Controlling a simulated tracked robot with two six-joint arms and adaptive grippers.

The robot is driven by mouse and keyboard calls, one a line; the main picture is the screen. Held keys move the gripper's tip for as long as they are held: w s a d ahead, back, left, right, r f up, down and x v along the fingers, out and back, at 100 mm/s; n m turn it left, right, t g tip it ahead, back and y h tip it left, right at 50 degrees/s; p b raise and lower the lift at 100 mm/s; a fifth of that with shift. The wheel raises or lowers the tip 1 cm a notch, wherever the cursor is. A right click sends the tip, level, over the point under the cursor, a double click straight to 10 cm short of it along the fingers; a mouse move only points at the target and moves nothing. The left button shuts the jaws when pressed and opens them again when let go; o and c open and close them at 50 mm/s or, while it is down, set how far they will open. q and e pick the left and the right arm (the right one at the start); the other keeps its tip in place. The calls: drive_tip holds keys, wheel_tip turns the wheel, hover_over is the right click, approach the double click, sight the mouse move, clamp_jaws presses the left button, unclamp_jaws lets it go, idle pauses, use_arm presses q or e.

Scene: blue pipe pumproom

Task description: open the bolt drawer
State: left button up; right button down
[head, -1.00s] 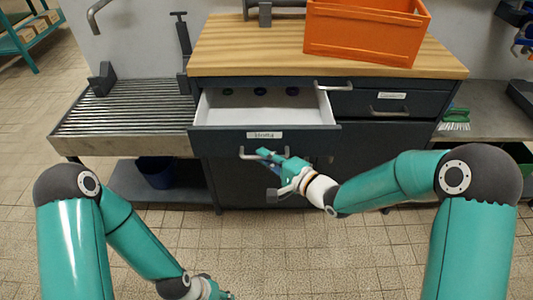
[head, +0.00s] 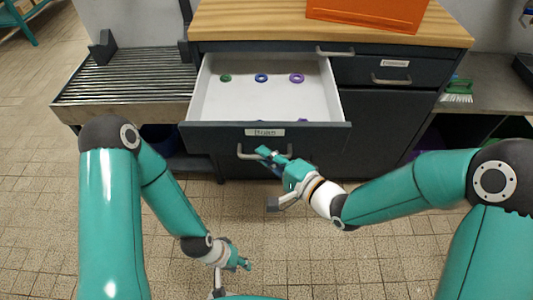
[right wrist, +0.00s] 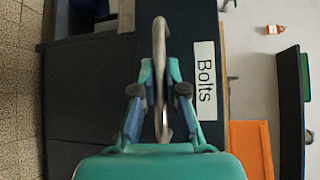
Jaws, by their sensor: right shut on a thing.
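The bolt drawer (head: 315,138) is pulled well out of the bench in the head view, and its white inside shows. Its label (head: 265,132) reads "Bolts" in the right wrist view (right wrist: 205,82). My right gripper (head: 268,156) is shut on the drawer's bar handle (head: 242,151); the handle also stands between the fingers in the right wrist view (right wrist: 160,45). A green ring (head: 225,78), a blue ring (head: 261,78) and a purple ring (head: 297,78) lie in the drawer. More pieces are partly hidden behind its front. My left gripper (head: 242,265) hangs low over the floor, away from the drawer; its finger opening is unclear.
The wooden benchtop (head: 250,22) carries an orange crate (head: 370,12). Closed drawers (head: 372,72) are right of the open one. A slatted metal rack (head: 125,80) stands left. A green brush (head: 458,92) lies on the right shelf. The tiled floor before the bench is clear.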

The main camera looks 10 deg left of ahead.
drive_tip(key=c, duration=1.2)
unclamp_jaws()
drive_tip(key=shift+d+f, duration=0.1)
drive_tip(key=shift+f, duration=0.1)
drive_tip(key=shift+r, duration=0.1)
drive_tip(key=shift+d, duration=0.1)
drive_tip(key=f+v, duration=0.1)
drive_tip(key=v, duration=0.6)
drive_tip(key=shift+s+r, duration=0.15)
drive_tip(key=shift+r, duration=0.3)
